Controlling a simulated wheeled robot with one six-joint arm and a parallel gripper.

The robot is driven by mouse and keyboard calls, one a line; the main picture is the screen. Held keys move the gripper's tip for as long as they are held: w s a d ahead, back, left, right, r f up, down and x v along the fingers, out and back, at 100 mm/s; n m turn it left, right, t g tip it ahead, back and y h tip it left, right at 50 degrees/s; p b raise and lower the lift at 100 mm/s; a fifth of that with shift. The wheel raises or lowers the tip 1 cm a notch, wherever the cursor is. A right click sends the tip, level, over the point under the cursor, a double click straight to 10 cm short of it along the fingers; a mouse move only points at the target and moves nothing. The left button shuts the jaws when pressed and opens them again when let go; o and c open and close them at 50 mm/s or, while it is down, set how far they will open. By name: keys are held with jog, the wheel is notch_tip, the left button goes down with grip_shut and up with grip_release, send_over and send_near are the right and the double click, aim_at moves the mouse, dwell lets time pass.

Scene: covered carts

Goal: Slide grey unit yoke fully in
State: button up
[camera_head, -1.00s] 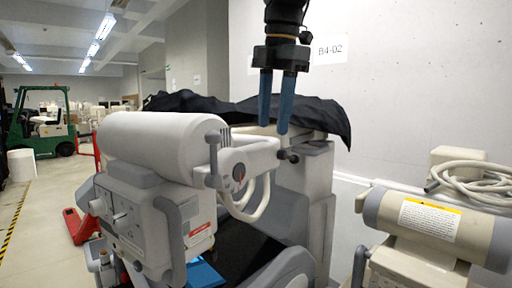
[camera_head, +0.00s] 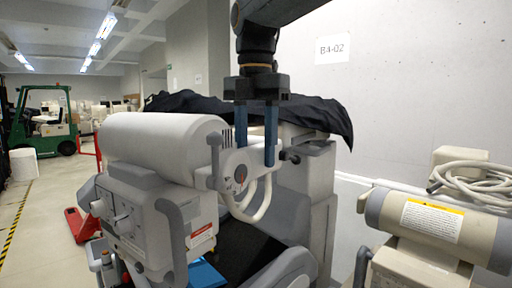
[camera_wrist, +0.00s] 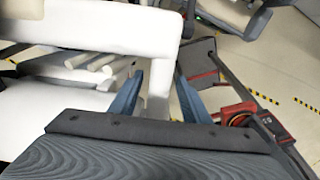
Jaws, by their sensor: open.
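The grey unit (camera_head: 165,145) has a large pale cylinder head above a boxy control body, at the left centre in the head view. Its yoke (camera_head: 231,171) is the pale arm with a round joint at the right end of the head, running right to a grey column. My gripper (camera_head: 256,156) points down at this arm, its two blue fingers apart. In the wrist view the open fingers (camera_wrist: 158,78) have a pale bar (camera_wrist: 159,97) of the unit between them. I cannot tell whether either finger touches it. The fingers hold nothing.
A dark cover (camera_head: 320,115) lies over the cart behind the yoke. A beige unit (camera_head: 425,222) with a coiled cable (camera_head: 475,175) stands at the right. The wall is close behind. A green forklift (camera_head: 45,120) and open floor lie far left.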

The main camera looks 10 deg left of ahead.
jog(key=shift+f, duration=0.1)
grip_shut()
